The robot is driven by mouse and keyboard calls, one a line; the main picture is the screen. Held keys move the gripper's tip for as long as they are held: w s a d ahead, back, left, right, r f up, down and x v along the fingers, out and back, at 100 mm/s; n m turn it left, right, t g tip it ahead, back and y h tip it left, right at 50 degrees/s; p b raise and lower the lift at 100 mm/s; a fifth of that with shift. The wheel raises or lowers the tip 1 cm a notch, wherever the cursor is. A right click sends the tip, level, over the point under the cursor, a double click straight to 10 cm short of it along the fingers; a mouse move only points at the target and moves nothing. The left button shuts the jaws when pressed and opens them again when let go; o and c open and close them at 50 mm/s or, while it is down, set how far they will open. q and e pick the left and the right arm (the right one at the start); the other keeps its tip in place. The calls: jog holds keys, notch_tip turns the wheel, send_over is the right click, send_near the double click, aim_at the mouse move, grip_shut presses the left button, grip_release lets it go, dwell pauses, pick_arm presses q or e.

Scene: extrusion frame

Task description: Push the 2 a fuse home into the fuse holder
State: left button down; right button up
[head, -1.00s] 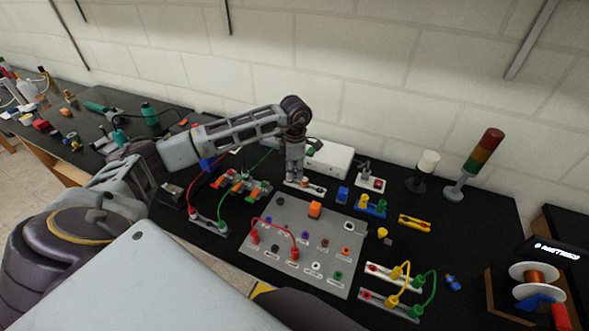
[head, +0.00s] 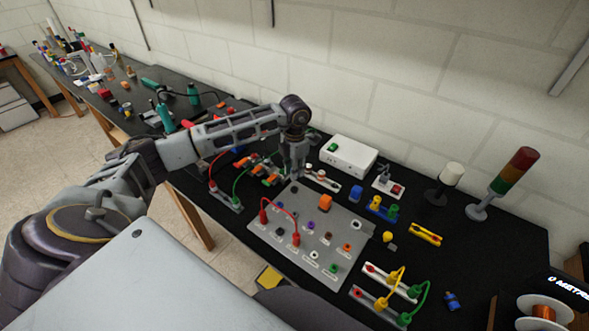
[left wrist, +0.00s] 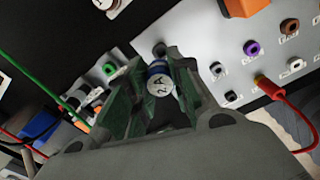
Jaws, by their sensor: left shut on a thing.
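My left gripper (head: 297,177) points down at the back edge of the grey panel, beside the left end of a small pale plate (head: 322,181). In the left wrist view its two green-padded fingers (left wrist: 157,75) are shut on the 2 A fuse (left wrist: 161,84), a blue body with a round white end marked "2 A". I cannot tell whether the fuse touches a holder; the fuse holder is not clearly seen, and the fingers hide the fuse in the head view. My right gripper is not in view.
The grey panel (head: 268,238) with coloured sockets, an orange block (head: 325,202) and a red lead (head: 283,203) lies in front. A white box (head: 348,157) stands behind right. Orange-clipped terminals with leads (head: 265,172) stand close left. A signal tower (head: 512,178) stands far right.

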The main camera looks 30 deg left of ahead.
pick_arm(q)
jog(key=shift+s+n, duration=0.1)
jog(key=shift+n, duration=1.9)
jog(key=shift+f, duration=0.2)
jog(key=shift+f+b, duration=1.6)
jog(key=shift+f, duration=1.1)
jog(key=shift+b, duration=0.3)
jog(key=shift+f+b, duration=0.35)
jog(key=shift+f, duration=0.15)
dwell(0.5)
jog(key=c, duration=1.2)
grip_release()
